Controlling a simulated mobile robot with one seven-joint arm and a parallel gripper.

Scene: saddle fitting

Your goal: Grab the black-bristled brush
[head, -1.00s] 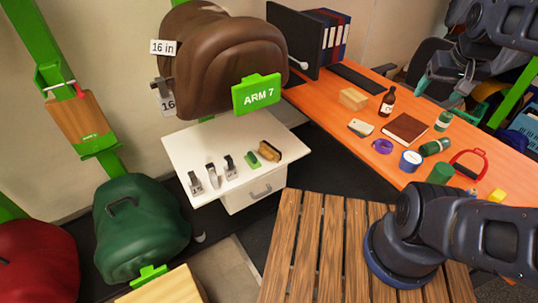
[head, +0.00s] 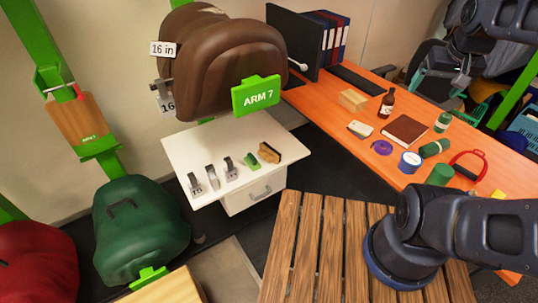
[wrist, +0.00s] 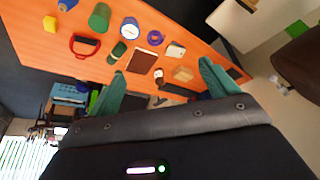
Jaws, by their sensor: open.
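A brown block-shaped brush (head: 269,153) lies on the white cabinet top (head: 205,137), at the right end of a row of small things. It has a tan part and a darker part; its bristle colour is too small to tell. My gripper (head: 452,88) is at the upper right of the head view, far from the cabinet and above the orange desk side. In the wrist view, its two green fingers (wrist: 160,80) are spread apart with nothing between them. The brush on the cabinet is not clearly seen in the wrist view.
Several metal pieces and a green item (head: 251,160) lie beside the brush. A brown saddle (head: 225,55) overhangs the cabinet's back. The orange desk (head: 345,128) holds a tan block (head: 353,99), bottle (head: 387,102), book (head: 405,130) and red-handled item (head: 468,164). A slatted wooden table (head: 310,245) stands in front.

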